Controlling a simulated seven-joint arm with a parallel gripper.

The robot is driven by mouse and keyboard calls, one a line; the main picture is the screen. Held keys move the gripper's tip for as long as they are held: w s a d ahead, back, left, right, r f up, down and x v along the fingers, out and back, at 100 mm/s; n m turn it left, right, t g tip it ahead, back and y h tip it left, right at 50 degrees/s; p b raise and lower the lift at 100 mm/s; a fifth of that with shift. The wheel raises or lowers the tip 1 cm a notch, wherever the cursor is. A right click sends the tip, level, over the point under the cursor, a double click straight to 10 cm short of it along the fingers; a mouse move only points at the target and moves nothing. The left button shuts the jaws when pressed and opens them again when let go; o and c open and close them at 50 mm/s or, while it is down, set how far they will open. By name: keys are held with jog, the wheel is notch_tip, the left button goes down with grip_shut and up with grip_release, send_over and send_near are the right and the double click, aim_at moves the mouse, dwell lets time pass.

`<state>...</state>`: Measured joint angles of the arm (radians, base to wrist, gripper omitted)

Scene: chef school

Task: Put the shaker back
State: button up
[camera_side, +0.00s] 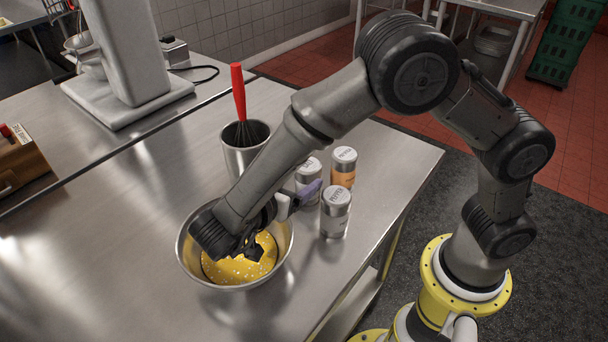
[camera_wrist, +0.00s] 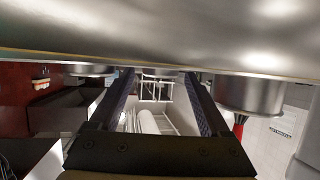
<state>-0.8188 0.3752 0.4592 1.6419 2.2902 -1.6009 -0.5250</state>
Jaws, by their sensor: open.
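In the wrist view, which looks upside down, nothing is clamped between the spread fingers (camera_wrist: 160,76). A metal bowl (camera_side: 184,262) with yellow mixture is beneath my wrist.
A metal canister (camera_side: 236,160) holding a red-handled whisk (camera_side: 239,92) stands behind the bowl, close to my forearm. It also shows at right in the wrist view (camera_wrist: 250,95). A wooden box (camera_side: 22,160) is at far left. The table's left front is clear; its right edge lies beyond the shakers.

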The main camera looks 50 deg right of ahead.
jog(key=v, duration=0.7)
jog(key=shift+s+a+r, duration=0.1)
jog(key=shift+a+r, duration=0.05)
jog(key=shift+a, duration=0.15)
